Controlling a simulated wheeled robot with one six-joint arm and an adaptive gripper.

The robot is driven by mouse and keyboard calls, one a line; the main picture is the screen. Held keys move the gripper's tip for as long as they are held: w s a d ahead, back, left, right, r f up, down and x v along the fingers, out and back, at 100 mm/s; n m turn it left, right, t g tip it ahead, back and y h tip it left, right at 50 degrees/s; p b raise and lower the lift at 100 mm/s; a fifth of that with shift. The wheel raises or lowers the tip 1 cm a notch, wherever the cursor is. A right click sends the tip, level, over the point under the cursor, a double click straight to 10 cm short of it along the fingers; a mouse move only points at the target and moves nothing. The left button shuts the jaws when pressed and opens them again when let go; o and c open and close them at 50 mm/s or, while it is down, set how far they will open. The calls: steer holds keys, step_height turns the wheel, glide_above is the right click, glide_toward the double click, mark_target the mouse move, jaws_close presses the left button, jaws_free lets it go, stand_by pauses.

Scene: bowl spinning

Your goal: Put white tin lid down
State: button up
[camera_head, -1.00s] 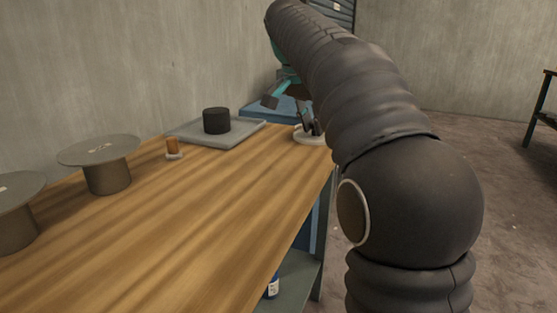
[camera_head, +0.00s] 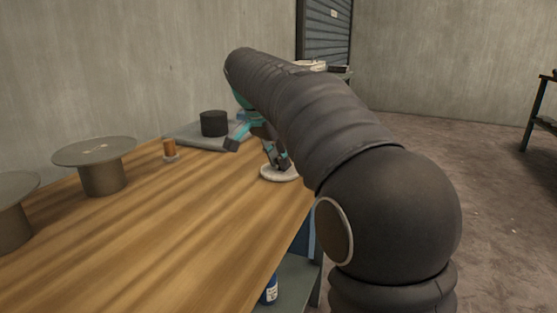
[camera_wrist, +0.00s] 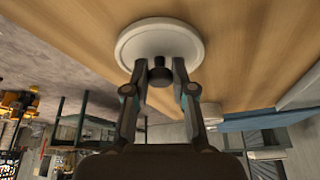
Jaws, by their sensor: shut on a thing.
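The white tin lid (camera_head: 279,174) is a round pale disc at the right side of the wooden table (camera_head: 190,215), near its edge. The lid looks level and close to the tabletop. I cannot tell whether it touches the wood.
A grey tray (camera_head: 185,136) with a black cylinder (camera_head: 214,123) lies at the far end. A small orange-brown piece (camera_head: 169,149) stands nearby. Two round-topped stands (camera_head: 95,152) are at the left. The middle of the table is clear.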

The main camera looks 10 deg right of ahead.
steer(key=shift+f, duration=0.15)
steer(key=o, duration=0.9)
steer(key=shift+o, duration=0.2)
steer(key=p+v, duration=0.2)
steer(key=v, duration=1)
steer(key=shift+r+p, duration=0.25)
steer(key=shift+p, duration=0.1)
steer(key=shift+d, duration=0.15)
